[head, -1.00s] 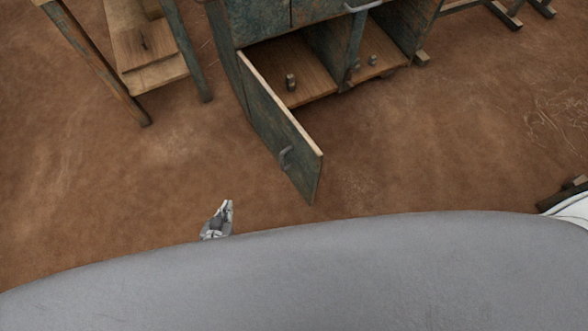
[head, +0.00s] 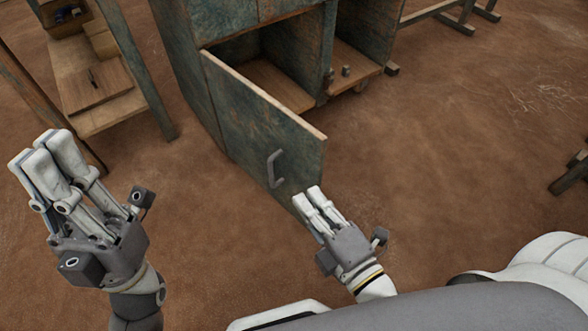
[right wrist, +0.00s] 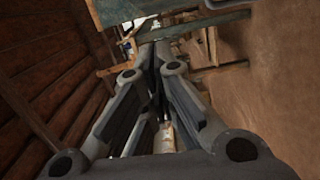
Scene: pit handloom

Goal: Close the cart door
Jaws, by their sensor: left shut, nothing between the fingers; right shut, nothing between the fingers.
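The cart door (head: 250,125), a worn blue-green wooden panel with a pale top edge, stands swung open from the cart (head: 185,75). Its grey handle (head: 273,168) is on the face turned toward me. My right gripper (head: 313,192) is shut and empty, its fingertips at the door's lower free corner in the head view; I cannot tell whether they touch. In the right wrist view its fingers (right wrist: 150,55) point toward a blue-green board, perhaps the door. My left gripper (head: 48,150) is shut and empty, raised to the left of the door, well apart from it.
A second compartment (head: 350,75) beside the doorway is open, with small dark objects inside. A wooden frame with shelves (head: 95,85) stands at left. Wooden legs (head: 572,175) show at the right edge. Bare brown floor (head: 430,150) lies right of the door.

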